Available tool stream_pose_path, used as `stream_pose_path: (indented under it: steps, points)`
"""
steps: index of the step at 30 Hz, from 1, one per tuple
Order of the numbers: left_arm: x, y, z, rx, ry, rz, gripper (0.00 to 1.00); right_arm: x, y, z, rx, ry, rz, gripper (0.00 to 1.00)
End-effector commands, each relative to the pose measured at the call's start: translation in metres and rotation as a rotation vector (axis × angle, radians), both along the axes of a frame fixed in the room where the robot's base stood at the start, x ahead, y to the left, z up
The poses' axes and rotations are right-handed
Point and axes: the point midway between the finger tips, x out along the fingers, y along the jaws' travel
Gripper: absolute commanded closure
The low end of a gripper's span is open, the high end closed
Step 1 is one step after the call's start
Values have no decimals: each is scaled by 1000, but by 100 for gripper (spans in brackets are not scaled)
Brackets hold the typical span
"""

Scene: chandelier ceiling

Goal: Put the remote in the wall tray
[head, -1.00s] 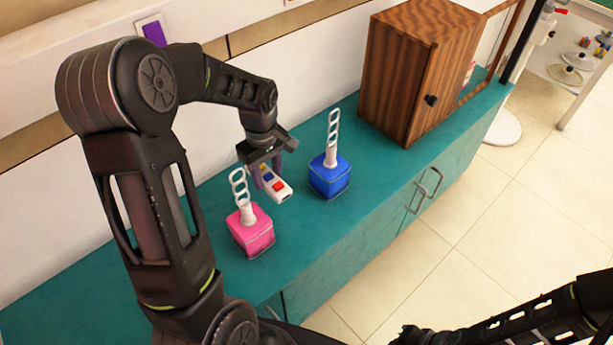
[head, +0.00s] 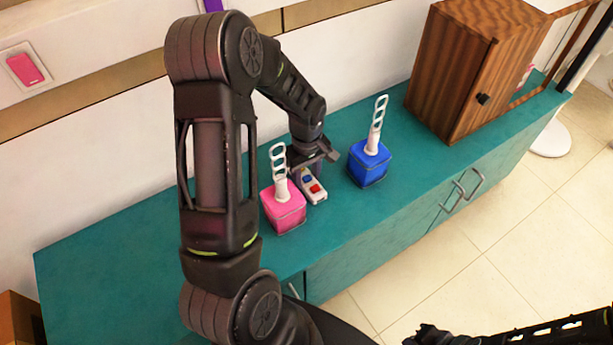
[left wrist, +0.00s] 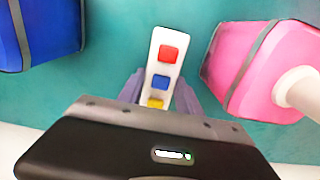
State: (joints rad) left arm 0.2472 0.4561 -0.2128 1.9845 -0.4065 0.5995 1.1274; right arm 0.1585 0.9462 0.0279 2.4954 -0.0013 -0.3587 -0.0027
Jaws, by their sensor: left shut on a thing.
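The remote (head: 316,190) is white with red and blue buttons. It lies between a pink box and a blue box in the head view. In the left wrist view the remote (left wrist: 163,60) also shows a yellow button by the fingers. My left gripper (head: 308,172) is shut on its rear end. Whether the remote touches the counter is unclear. A white-framed pink piece (head: 27,68) is on the wall at the upper left; I cannot tell if it is the wall tray. My right gripper (head: 428,336) is dark at the bottom edge, its jaws unclear.
The pink box (head: 283,212) stands close left of the remote, the blue box (head: 369,166) to its right; both have tall white looped handles. A wooden cabinet (head: 468,65) stands farther right on the teal counter (head: 110,245). The counter's left part is clear.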

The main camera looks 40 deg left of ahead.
Motion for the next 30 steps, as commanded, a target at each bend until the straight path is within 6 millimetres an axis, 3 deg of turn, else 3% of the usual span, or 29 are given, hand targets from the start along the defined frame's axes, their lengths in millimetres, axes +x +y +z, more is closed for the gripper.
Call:
stream_pose_path:
  steps: [12,13,21,30]
  points:
    - [1,0,-7,0,-2,0,100,0,0,-4,0,0,0,100]
    - [1,0,-6,0,-2,0,57,0,0,-3,0,0,0,100]
    - [0,0,-6,0,-1,1,37,0,0,-3,0,0,0,100]
    - [0,0,-2,-1,-2,1,37,0,0,0,0,0,0,100]
